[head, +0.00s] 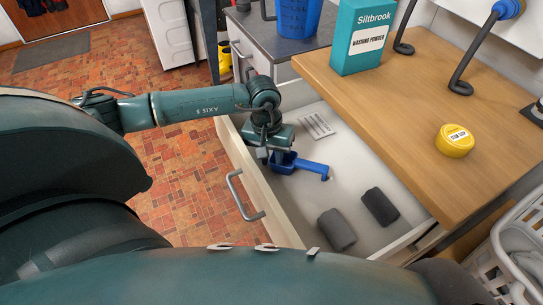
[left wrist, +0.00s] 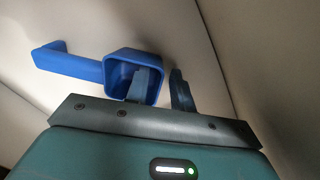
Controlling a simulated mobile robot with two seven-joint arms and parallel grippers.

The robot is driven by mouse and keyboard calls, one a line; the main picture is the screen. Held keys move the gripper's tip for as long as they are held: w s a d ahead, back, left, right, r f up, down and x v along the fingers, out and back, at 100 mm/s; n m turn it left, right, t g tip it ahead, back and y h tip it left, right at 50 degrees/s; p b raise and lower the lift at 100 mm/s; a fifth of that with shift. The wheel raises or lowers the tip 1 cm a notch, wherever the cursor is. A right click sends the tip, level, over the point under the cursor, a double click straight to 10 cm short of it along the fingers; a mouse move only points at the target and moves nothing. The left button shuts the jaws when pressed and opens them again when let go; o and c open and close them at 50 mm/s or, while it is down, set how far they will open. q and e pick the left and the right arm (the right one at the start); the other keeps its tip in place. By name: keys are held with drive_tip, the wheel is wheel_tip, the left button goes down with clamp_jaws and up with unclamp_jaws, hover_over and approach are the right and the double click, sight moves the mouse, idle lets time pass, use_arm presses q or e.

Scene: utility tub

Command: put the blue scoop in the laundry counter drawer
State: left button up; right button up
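The blue scoop (head: 297,164) is inside the open laundry counter drawer (head: 283,204), its handle pointing right in the head view. I cannot tell whether it rests flat on the drawer floor. My left gripper (head: 276,156) is over the scoop's bowl, partly hiding it. In the left wrist view, one finger is inside the bowl of the scoop (left wrist: 118,72) and the other is outside its wall. A narrow gap shows between the outer finger and the wall, so the gripper (left wrist: 162,85) looks slightly open. My right gripper is not in view.
A white basket (head: 505,250) stands at right.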

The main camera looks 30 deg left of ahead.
use_arm(q)
drive_tip(key=shift+r, duration=0.45)
wheel_tip(320, 180, up, 11)
drive_tip(key=a, duration=0.1)
drive_tip(key=shift+s+r, duration=0.15)
